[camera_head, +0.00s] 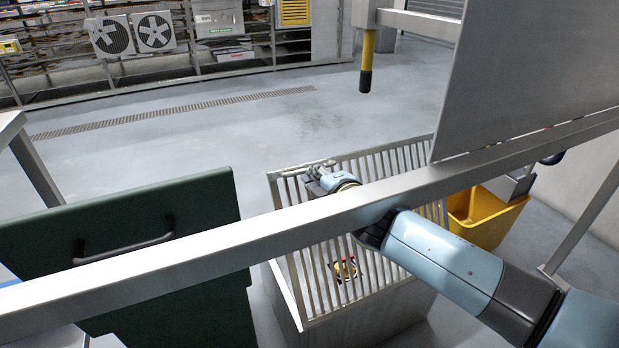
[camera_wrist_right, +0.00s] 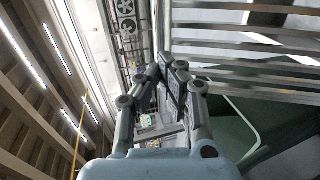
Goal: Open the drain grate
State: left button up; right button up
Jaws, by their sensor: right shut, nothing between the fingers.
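A slatted metal grate (camera_head: 297,262) with pale bars sits over a box (camera_head: 372,324) in the middle of the head view. Its bars (camera_wrist_right: 245,56) also cross the upper right of the right wrist view. I cannot tell whether the grate is raised from the box. My right gripper (camera_head: 313,168) is at the grate's far left part, close to its far edge; whether it touches is unclear. In the right wrist view, its fingers (camera_wrist_right: 172,76) are close together, with nothing between them. A metal rail hides part of the grate and my arm. My left gripper is not in view.
A metal rail (camera_head: 215,242) crosses the foreground. A dark green panel with a handle (camera_head: 123,250) stands at left, a yellow bin (camera_head: 484,217) at right. A grey panel (camera_head: 540,75) fills the upper right. The floor beyond, with a narrow drain strip (camera_head: 180,110), is clear.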

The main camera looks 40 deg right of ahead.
jog(key=shift+o, duration=1)
jog(key=shift+r, duration=0.1)
jog(key=shift+o, duration=1.2)
jog(key=shift+w+f, duration=0.25)
jog(key=shift+w, duration=0.05)
jog(key=shift+o, duration=1.2)
jog(key=shift+w+d, duration=0.1)
jog(key=v, duration=1.2)
jog(key=shift+r, duration=0.1)
